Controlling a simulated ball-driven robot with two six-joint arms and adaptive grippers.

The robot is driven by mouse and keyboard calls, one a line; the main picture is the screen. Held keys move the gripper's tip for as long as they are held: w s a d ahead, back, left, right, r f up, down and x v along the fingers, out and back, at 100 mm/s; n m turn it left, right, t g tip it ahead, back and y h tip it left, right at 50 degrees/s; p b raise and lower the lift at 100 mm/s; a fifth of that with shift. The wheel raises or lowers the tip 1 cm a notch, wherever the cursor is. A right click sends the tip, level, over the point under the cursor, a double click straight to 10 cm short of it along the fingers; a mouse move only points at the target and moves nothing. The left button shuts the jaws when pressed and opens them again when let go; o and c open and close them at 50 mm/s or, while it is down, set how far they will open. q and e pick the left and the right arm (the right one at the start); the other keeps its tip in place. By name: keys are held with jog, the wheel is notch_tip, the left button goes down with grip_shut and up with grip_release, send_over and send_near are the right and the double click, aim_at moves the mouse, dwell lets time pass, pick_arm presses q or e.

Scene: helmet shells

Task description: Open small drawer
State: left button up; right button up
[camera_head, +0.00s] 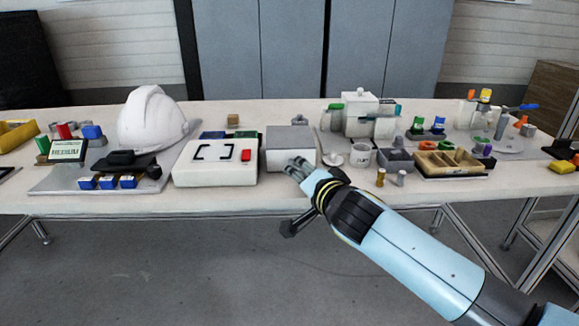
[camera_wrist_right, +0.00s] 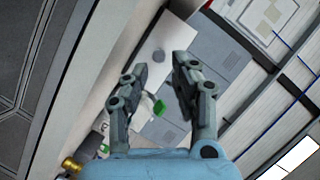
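The small drawer unit appears to be the grey-white box (camera_head: 290,139) near the middle of the table, with a small grey piece on its top. Its front faces me, and my gripper hides its lower right part. My right gripper (camera_head: 297,166) is at that front corner; I cannot tell whether it touches. In the right wrist view the two fingers of the right gripper (camera_wrist_right: 162,68) stand apart with nothing between them. Behind them is a pale surface with a grey disc, which I cannot identify for sure. My left gripper is not in view.
A white box with a red switch (camera_head: 216,163) stands just left of the drawer unit. A white helmet (camera_head: 151,117) is farther left. The table's front edge is mostly clear.

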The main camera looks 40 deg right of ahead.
aim_at(294, 182)
jog(key=x, duration=0.4)
jog(key=shift+w+d+f, duration=0.1)
jog(key=shift+w, duration=0.15)
jog(key=shift+c, duration=0.4)
grip_shut()
